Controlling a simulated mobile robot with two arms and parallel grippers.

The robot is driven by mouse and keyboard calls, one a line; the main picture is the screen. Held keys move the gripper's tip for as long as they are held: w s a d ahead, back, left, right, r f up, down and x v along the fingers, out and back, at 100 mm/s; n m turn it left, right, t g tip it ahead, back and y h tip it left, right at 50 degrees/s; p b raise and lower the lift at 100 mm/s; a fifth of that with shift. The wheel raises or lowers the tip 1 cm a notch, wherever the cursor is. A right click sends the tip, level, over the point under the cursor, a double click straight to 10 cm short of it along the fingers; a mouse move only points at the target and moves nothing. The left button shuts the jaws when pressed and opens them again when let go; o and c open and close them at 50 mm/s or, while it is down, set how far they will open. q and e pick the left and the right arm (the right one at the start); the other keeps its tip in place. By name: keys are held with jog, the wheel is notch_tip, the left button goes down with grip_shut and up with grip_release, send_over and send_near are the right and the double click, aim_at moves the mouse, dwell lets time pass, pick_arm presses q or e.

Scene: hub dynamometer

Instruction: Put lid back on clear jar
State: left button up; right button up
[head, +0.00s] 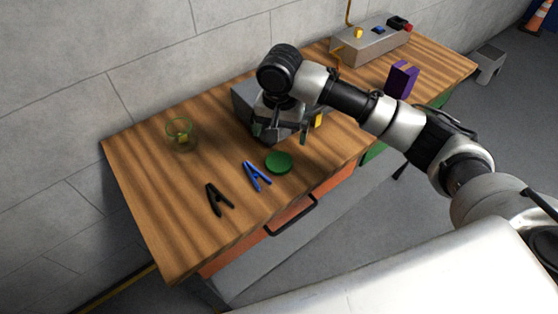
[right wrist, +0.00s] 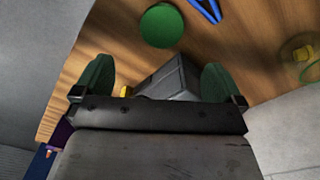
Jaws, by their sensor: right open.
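The clear jar (head: 171,130) stands uncovered near the wall at the left of the bench, with a small yellow piece inside. It also shows, partly cut off, at the right edge of the right wrist view (right wrist: 309,72). The round green lid (head: 278,162) lies flat on the wood near the front edge, to the right of the jar, and shows at the top of the right wrist view (right wrist: 161,25). My right gripper (head: 281,135) is open and empty, with green finger pads, above the bench just behind the lid. My left gripper is out of view.
A blue clamp (head: 256,175) lies beside the lid, and a black clamp (head: 217,199) lies farther left. A grey block-like device (head: 243,101) sits behind and under my right gripper. A purple block (head: 402,79) and a grey control box (head: 370,45) stand to the right.

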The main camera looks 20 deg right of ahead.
jog(key=shift+f, duration=0.1)
send_over(280, 160)
jog(key=shift+s+a+f, duration=0.1)
jog(key=shift+s+f, duration=0.05)
jog(key=shift+f, duration=1.25)
jog(key=shift+s+f, duration=0.1)
jog(key=shift+f, duration=1.25)
jog(key=shift+w+f+p, duration=0.15)
jog(key=shift+f+p, duration=0.1)
jog(key=shift+f, duration=1.05)
jog(key=shift+w+f+p, duration=0.15)
jog(key=shift+f+p, duration=0.1)
jog(key=shift+f, duration=1.05)
jog(key=shift+c, duration=0.3)
jog(key=c, duration=0.9)
